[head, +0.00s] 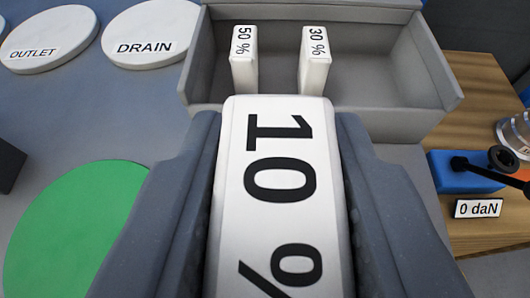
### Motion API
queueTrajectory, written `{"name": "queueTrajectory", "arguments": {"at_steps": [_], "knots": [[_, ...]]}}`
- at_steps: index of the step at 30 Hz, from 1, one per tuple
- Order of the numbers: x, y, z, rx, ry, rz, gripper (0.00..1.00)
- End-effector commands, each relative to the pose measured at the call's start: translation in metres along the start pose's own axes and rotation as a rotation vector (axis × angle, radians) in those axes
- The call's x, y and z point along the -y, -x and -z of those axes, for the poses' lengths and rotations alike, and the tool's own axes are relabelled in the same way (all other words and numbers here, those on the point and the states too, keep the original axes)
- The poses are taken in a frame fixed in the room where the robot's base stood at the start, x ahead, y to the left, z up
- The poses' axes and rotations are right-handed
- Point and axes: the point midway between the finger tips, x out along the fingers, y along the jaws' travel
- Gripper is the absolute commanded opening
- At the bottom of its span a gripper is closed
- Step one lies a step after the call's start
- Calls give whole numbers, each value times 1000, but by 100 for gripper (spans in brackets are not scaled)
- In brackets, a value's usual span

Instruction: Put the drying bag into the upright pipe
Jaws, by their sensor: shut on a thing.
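My gripper (277,135) is shut on a white drying bag (277,175) marked "10 %", which sits between the two dark grey jaws. Its top end points away from me, and its lower part runs off the bottom of the head view. Two more white bags stand in a grey open box ahead: one marked "50 %" (243,60) and one marked "30 %" (315,60). I cannot make out an upright pipe in this view.
The grey box (200,70) has raised walls beyond my gripper. White discs "OUTLET" (45,45) and "DRAIN" (150,48) lie at the upper left. A green disc (70,235) is left. A blue block (455,172) and "0 daN" label (478,209) are right.

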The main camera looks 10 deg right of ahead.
Motion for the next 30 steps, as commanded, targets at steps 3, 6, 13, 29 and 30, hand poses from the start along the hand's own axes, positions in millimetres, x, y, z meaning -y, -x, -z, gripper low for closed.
{"name": "queueTrajectory", "arguments": {"at_steps": [3, 6, 13, 29, 30], "knots": [[0, -4, -11, 1, 0, 0, 2], [0, -8, -19, 3, 0, -1, 2], [-1, -15, -36, 2, -1, -2, 2], [0, -18, -42, 0, 0, -1, 46], [0, -18, -42, 0, 0, -1, 52]]}}
